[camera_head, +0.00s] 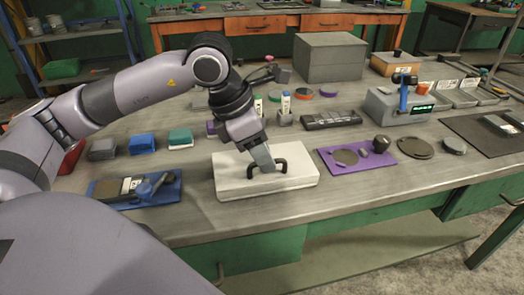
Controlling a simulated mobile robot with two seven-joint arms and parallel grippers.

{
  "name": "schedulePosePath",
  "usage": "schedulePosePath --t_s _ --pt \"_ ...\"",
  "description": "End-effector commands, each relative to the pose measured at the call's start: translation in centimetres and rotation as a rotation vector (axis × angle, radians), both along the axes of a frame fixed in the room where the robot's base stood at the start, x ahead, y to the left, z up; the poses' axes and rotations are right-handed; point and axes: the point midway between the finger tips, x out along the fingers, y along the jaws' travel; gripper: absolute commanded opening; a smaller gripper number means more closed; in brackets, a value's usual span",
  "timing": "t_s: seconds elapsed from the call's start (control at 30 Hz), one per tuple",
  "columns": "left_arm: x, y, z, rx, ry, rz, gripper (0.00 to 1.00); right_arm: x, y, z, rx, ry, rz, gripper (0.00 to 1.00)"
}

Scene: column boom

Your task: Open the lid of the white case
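The white case (230,185) lies on the workbench in front of me, and its lid looks closed. A black handle (282,163) stands on top of the lid. My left gripper (267,166) reaches down from above with its fingers at the left part of the handle. The fingers overlap in this view, so I cannot tell whether they are open or shut on the handle. My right gripper is not in view.
A blue tray (172,196) with tools lies left of the case, and a purple mat (330,153) with round parts lies right. A large grey box (330,57) and a device with a green display (398,105) stand farther back. Bare bench surrounds the case closely.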

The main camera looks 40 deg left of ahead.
Motion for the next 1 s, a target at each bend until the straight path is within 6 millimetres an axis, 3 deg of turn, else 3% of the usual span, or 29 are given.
schedulePosePath --t_s 0.27,0.37,1.0 --pt "0.06 -0.07 -0.17 -0.001 0.0 0.0 0.34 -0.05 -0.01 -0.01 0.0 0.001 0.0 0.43" --pt "0.05 -0.07 -0.16 -0.001 0.0 0.0 0.01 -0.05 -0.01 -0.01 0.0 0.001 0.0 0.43" --pt "0.06 -0.06 -0.12 -0.001 -0.001 0.0 0.0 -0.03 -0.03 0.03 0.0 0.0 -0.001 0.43"
